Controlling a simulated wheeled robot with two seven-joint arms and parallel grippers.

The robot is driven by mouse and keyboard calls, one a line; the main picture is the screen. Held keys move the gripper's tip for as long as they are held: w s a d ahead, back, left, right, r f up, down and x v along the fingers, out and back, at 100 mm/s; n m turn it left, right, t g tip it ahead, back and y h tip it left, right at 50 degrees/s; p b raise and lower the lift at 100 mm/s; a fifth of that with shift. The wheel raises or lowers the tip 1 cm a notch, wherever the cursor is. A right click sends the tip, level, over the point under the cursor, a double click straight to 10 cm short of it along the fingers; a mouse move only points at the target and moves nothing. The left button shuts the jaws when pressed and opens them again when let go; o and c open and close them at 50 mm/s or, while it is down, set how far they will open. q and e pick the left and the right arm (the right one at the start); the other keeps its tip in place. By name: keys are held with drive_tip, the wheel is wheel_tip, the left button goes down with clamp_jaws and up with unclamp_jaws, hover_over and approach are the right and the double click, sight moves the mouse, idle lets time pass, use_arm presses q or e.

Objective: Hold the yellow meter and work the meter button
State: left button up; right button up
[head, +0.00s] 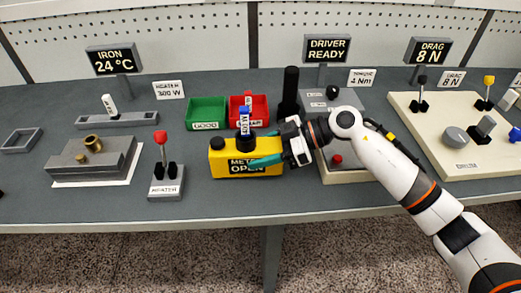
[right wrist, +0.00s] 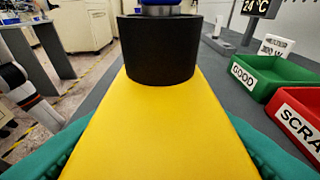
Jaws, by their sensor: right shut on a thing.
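The yellow meter (head: 222,165) stands on the bench near its front edge, and its display reads "METER OPEN". A black cap (head: 217,143) sits on its top left; I cannot tell for sure that this is the meter button. A wider black socket (head: 245,143) on top has a blue labelled piece (head: 245,120) standing in it. My right gripper (head: 256,165) is shut on the meter from the right, teal fingers along its sides. In the right wrist view the yellow body (right wrist: 160,130) lies between the fingers, with the black socket (right wrist: 160,50) ahead. My left gripper is not in view.
A green GOOD bin (head: 207,112) and a red scrap bin (head: 258,108) stand behind the meter. A heater switch (head: 166,185) with a red-tipped lever is to its left. A black post (head: 290,90) and the driver station (head: 345,97) are to the right.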

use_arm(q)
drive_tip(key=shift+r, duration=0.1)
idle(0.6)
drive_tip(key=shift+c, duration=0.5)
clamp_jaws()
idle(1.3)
